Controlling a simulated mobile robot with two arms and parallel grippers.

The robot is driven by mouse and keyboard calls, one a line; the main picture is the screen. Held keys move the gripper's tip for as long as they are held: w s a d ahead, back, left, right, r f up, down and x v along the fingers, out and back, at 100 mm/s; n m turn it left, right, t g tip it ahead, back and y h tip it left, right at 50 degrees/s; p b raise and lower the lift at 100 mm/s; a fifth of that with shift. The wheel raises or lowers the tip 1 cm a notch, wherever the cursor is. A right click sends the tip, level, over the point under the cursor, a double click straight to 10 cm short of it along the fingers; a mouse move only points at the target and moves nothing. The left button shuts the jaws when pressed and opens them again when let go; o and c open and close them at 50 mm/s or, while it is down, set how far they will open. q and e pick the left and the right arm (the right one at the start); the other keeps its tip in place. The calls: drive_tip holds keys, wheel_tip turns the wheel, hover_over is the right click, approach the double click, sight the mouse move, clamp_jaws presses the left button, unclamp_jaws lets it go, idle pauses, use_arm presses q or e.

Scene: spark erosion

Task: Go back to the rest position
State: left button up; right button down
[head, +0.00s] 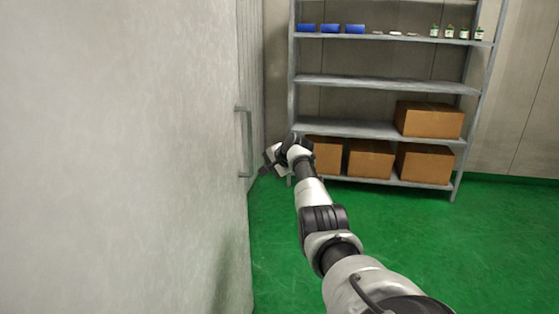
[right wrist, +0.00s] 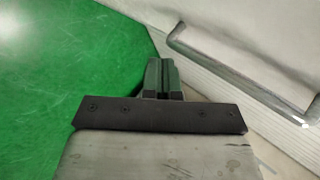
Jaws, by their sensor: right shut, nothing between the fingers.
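My right arm reaches forward in the head view, with its gripper (head: 270,160) close to the pale grey wall-like panel on the left. In the right wrist view the fingers of the right gripper (right wrist: 163,75) are together with nothing between them. A metal bar handle (head: 245,143) is fixed upright on the panel, just left of the gripper. The handle also shows in the right wrist view (right wrist: 235,75), to the right of the fingers and apart from them. My left gripper is in neither view.
The large pale panel (head: 120,150) fills the left side. A grey metal shelf (head: 385,85) at the back holds cardboard boxes (head: 430,119), blue bins (head: 330,29) and small bottles (head: 449,32). The green floor (head: 480,240) is clear on the right.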

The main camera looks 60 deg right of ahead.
drive_tip(key=s+r, duration=0.1)
drive_tip(key=s+d+r, duration=0.1)
drive_tip(key=s+r, duration=0.1)
drive_tip(key=shift+s+d, duration=0.2)
drive_tip(key=shift+d, duration=0.1)
